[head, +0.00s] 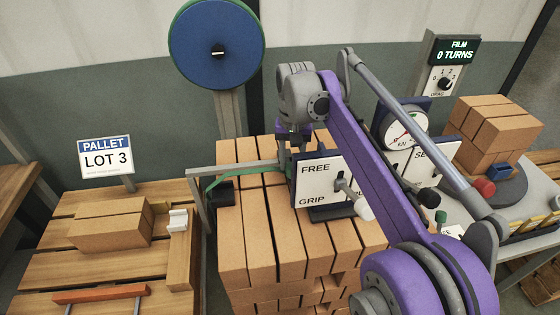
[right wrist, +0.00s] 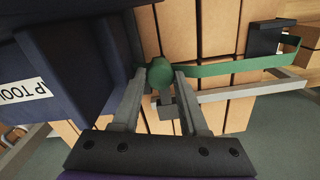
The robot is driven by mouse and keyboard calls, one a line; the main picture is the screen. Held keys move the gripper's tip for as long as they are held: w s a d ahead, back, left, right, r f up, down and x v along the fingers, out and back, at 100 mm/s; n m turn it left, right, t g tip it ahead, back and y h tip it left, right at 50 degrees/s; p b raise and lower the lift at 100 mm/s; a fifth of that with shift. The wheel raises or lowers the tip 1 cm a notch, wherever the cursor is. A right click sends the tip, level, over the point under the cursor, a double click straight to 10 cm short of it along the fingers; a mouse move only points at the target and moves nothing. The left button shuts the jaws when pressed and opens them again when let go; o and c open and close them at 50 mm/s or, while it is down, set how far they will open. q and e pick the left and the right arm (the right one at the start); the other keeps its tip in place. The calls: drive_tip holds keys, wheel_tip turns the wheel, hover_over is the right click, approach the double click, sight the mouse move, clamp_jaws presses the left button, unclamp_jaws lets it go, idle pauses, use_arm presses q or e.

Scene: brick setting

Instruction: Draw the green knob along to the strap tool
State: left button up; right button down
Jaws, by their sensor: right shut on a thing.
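The green knob (right wrist: 160,71) sits between the fingers of my right gripper (right wrist: 160,82), which is shut on it; a green strap (right wrist: 230,69) runs from it to the right in the right wrist view. In the head view the right gripper (head: 287,158) is over the brick stack, just left of the strap tool (head: 322,181), whose plate reads FREE and GRIP; the knob is mostly hidden there. The tool's dark body (right wrist: 75,65) fills the left of the right wrist view, with a small gap to the knob. My left gripper is not in view.
A grey bar (head: 232,169) runs beside the strap above the brick stack (head: 245,235). A blue reel (head: 217,45) stands behind. A gauge (head: 402,128) and a FILM panel (head: 455,65) are right. A pallet (head: 60,265) marked LOT 3 lies left.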

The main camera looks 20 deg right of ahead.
drive_tip(key=shift+d, duration=0.15)
drive_tip(key=c, duration=0.9)
unclamp_jaws()
drive_tip(key=o, duration=0.5)
drive_tip(key=shift+d, duration=0.15)
drive_tip(key=shift+c, duration=0.2)
wheel_tip(320, 180, up, 11)
drive_tip(key=p, duration=0.1)
drive_tip(key=shift+p, duration=0.4)
drive_tip(key=shift+f, duration=0.15)
